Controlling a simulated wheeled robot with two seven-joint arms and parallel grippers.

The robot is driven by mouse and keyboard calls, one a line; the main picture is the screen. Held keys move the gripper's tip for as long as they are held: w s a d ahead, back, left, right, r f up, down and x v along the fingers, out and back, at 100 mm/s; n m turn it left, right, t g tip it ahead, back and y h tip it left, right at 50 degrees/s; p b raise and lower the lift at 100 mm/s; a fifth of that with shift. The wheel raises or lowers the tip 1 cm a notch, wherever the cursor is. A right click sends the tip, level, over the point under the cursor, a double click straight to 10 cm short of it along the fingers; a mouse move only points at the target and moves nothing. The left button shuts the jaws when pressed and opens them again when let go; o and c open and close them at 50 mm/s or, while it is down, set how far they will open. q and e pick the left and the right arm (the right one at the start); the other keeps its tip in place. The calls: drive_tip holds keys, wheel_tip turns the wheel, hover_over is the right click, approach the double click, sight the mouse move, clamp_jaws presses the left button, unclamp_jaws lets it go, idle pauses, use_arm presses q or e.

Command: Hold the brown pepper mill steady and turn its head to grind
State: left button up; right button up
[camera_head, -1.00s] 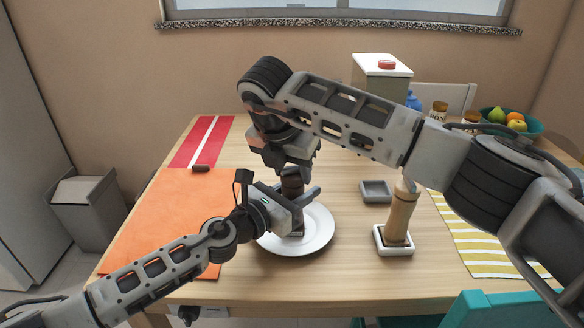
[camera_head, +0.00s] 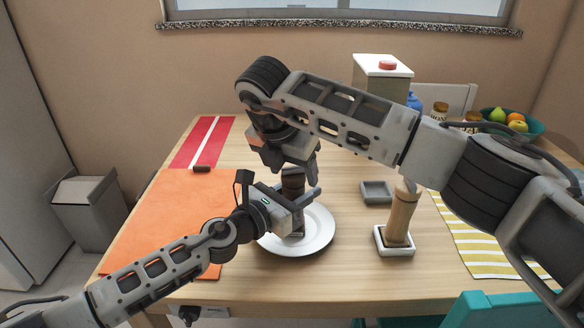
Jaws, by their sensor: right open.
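The brown pepper mill (camera_head: 293,184) is upright over the white plate (camera_head: 322,235), mostly hidden by my grippers. My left gripper (camera_head: 304,205) comes in from the left, with its fingers around the mill's body, and appears shut on it. My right gripper (camera_head: 294,170) points down from above, open, at the mill's top. Whether its fingers touch the head cannot be told. A lighter wooden mill (camera_head: 402,214) stands in a white square dish (camera_head: 380,241) to the right.
A small grey square dish (camera_head: 365,197) sits behind the plate, empty. An orange mat (camera_head: 165,215), a red striped mat (camera_head: 190,150) with a small brown piece (camera_head: 201,168), and a yellow striped mat (camera_head: 470,245) lie on the table. A fruit bowl (camera_head: 535,128) stands back right.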

drive_tip(key=shift+r, duration=0.1)
drive_tip(key=v, duration=1.1)
drive_tip(key=shift+r, duration=0.4)
drive_tip(key=shift+s+a, duration=0.1)
drive_tip(key=shift+s, duration=0.05)
drive_tip(key=d+f+n+y, duration=0.3)
drive_tip(key=d+n+y, duration=0.75)
drive_tip(key=n, duration=0.75)
drive_tip(key=shift+t+h, duration=0.25)
drive_tip(key=shift+t, duration=0.05)
drive_tip(key=x, duration=1.1)
drive_tip(key=shift+a+f, duration=0.15)
drive_tip(key=shift+f, duration=0.3)
